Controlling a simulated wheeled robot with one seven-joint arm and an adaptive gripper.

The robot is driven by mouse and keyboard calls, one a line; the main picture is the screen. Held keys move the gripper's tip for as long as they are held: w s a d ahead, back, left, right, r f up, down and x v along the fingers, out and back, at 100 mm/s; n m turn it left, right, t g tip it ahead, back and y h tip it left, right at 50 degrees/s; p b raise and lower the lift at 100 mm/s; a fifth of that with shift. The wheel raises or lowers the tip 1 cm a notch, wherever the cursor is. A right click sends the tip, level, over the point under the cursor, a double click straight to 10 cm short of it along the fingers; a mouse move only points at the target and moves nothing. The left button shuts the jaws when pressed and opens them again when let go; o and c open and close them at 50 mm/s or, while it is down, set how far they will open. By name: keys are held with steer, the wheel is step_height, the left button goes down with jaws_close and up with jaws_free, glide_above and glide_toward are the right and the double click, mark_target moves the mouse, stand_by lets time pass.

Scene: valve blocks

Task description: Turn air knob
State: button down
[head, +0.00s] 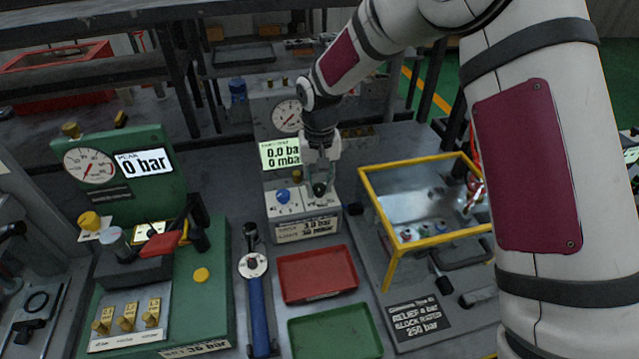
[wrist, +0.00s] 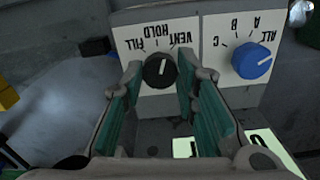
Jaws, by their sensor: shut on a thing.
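The black knob (wrist: 160,71), on a white panel marked FILL, HOLD and VENT, sits between the fingertips of my gripper (wrist: 158,82) in the wrist view. My gripper is shut on it, one finger on each side. In the head view my gripper (head: 320,174) reaches down onto the same black knob (head: 319,189), which is partly covered. A blue knob (wrist: 252,60), marked A, B, C and ALL, is beside it, apart from the fingers; it also shows in the head view (head: 283,196).
Above the knobs are a round gauge (head: 288,116) and a green display (head: 280,154) reading zero. A yellow-framed clear guard (head: 430,238) stands close on the right. Red (head: 317,298) and green (head: 335,335) trays lie in front. A green test bench (head: 178,310) stands left.

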mark_target(319, 187)
steer(key=n+b, duration=0.2)
steer(key=n, duration=0.4)
steer(key=shift+n, duration=0.3)
steer(key=n+b, duration=0.1)
steer(key=n, duration=0.5)
steer(key=shift+n, duration=0.4)
steer(key=c, duration=1.2)
jaws_free()
steer(key=shift+c, duration=0.2)
steer(key=shift+r, duration=0.1)
step_height(319, 187, up, 12)
